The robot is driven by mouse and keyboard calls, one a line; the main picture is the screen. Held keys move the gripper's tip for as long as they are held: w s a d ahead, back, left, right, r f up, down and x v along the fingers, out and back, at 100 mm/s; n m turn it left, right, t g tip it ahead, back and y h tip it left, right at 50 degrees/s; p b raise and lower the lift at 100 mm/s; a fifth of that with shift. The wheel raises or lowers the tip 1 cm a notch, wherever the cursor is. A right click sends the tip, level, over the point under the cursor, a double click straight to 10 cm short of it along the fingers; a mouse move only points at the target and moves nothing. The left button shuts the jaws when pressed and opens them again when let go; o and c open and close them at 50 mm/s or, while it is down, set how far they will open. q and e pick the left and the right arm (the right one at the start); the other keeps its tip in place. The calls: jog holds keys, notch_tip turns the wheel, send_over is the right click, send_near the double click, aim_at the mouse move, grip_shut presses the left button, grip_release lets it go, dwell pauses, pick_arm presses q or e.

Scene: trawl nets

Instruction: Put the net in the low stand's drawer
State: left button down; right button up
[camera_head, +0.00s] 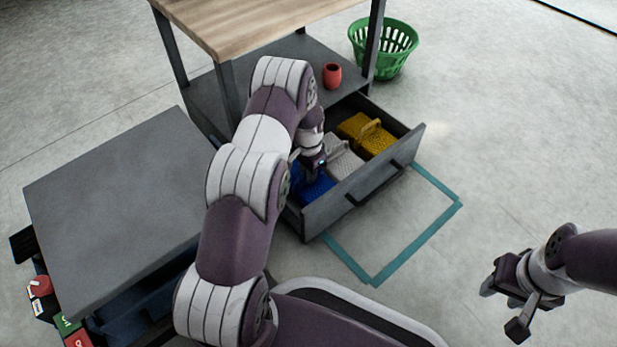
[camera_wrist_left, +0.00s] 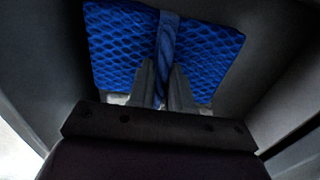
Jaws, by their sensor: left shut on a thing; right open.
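The drawer (camera_head: 352,200) of the low stand is pulled out. Inside it lie a yellow net (camera_head: 378,140), a grey-white net (camera_head: 345,163) and a blue net (camera_head: 316,188), side by side. My left gripper (camera_head: 312,167) reaches into the near left end of the drawer. In the left wrist view its fingers are shut on the strap of the blue net (camera_wrist_left: 115,50), which sits between dark drawer walls. I cannot tell whether the blue net touches the drawer floor. My right gripper (camera_head: 508,305) is open and empty, over the floor at the lower right.
A red cup (camera_head: 332,75) stands on the stand's lower shelf, under the wooden top (camera_head: 245,22). A green basket (camera_head: 397,48) is on the floor behind. A grey-topped cabinet (camera_head: 110,205) is at the left. A teal outline (camera_head: 420,240) marks clear floor before the drawer.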

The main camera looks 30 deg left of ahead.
pick_arm(q)
jog(key=shift+r, duration=0.15)
jog(key=c, duration=1.1)
grip_release()
jog(key=shift+o, duration=0.2)
jog(key=s+d+r+n+p, duration=0.1)
jog(key=s+d+r+p, duration=0.15)
jog(key=r, duration=0.55)
jog(key=s+d+r+p, duration=0.2)
jog(key=r+p, duration=0.2)
jog(key=r, duration=0.4)
jog(key=s+d+r+n+p, duration=0.1)
jog(key=s+d+r+p, duration=0.15)
jog(key=r, duration=0.55)
jog(key=s+d+r+n, duration=0.1)
jog(key=s+d+r, duration=0.1)
jog(key=s, duration=0.5)
jog(key=s+d+r+n+t, duration=0.1)
jog(key=s+d+r, duration=0.1)
jog(key=s+r, duration=0.2)
jog(key=s, duration=0.3)
jog(key=shift+s+d+r+p, duration=0.15)
jog(key=shift+d+r+p, duration=0.1)
jog(key=shift+p, duration=0.05)
